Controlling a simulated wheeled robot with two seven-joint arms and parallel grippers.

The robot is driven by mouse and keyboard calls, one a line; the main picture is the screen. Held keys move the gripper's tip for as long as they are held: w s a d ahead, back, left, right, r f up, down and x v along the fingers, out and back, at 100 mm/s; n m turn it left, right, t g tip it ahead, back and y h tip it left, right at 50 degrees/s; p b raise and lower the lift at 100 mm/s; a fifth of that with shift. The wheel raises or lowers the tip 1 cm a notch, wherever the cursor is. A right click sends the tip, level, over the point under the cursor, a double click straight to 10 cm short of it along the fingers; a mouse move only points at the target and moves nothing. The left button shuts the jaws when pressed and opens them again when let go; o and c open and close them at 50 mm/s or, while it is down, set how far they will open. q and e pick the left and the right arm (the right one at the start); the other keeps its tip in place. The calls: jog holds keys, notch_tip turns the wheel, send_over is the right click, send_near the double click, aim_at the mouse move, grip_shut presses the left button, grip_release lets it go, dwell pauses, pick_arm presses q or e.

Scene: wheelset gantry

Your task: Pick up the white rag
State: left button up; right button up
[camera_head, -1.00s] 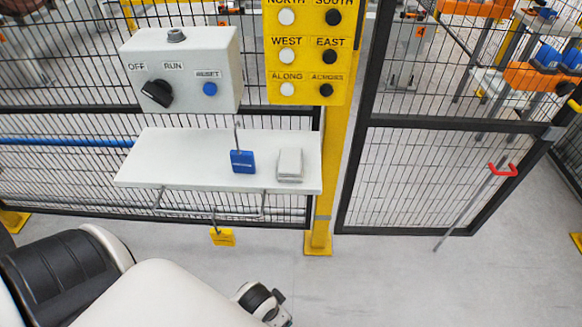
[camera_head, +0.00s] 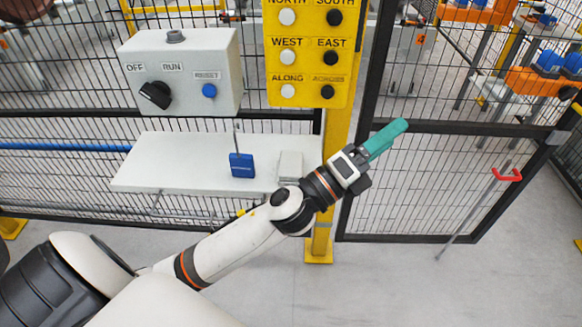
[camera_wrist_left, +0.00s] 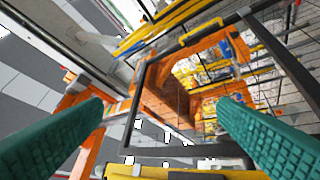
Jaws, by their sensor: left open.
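The white rag (camera_head: 291,163) is a small folded block on the white shelf (camera_head: 150,170), near its right end. My left forearm and wrist pass just in front of it and cover its lower part. My left gripper (camera_head: 386,139) is to the right of the rag, past the yellow post and in front of the mesh gate, with its teal fingers pointing up and right. In the left wrist view my left gripper (camera_wrist_left: 160,108) is open, with nothing between its fingers. The rag is not in that view. My right gripper is not in view.
A blue padlock (camera_head: 242,165) hangs over the shelf left of the rag. A grey switch box (camera_head: 185,75) is above the shelf. A yellow button panel (camera_head: 308,60) and yellow post (camera_head: 321,235) stand beside it. A red-handled rod (camera_head: 506,175) is at right.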

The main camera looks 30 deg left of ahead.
pick_arm(q)
jog(key=s+d+r+m+g+h, duration=0.2)
jog(key=d+m+g+h, duration=0.55)
jog(key=m, duration=0.85)
jog(key=m+g+y, duration=1.2)
jog(key=m+y, duration=0.7)
jog(key=m, duration=0.2)
send_near(291, 163)
jog(key=f, duration=0.2)
jog(key=a+f, duration=0.1)
jog(key=f, duration=0.1)
jog(key=shift+s+f, duration=0.15)
jog(key=shift+f, duration=0.2)
jog(key=f, duration=0.2)
jog(key=w+f, duration=0.1)
jog(key=f, duration=0.1)
jog(key=shift+w+d+f+p, duration=0.1)
jog(key=shift+d+f+p, duration=0.1)
jog(key=shift+f+p, duration=0.15)
jog(key=shift+a+f, duration=0.1)
jog(key=shift+f, duration=0.3)
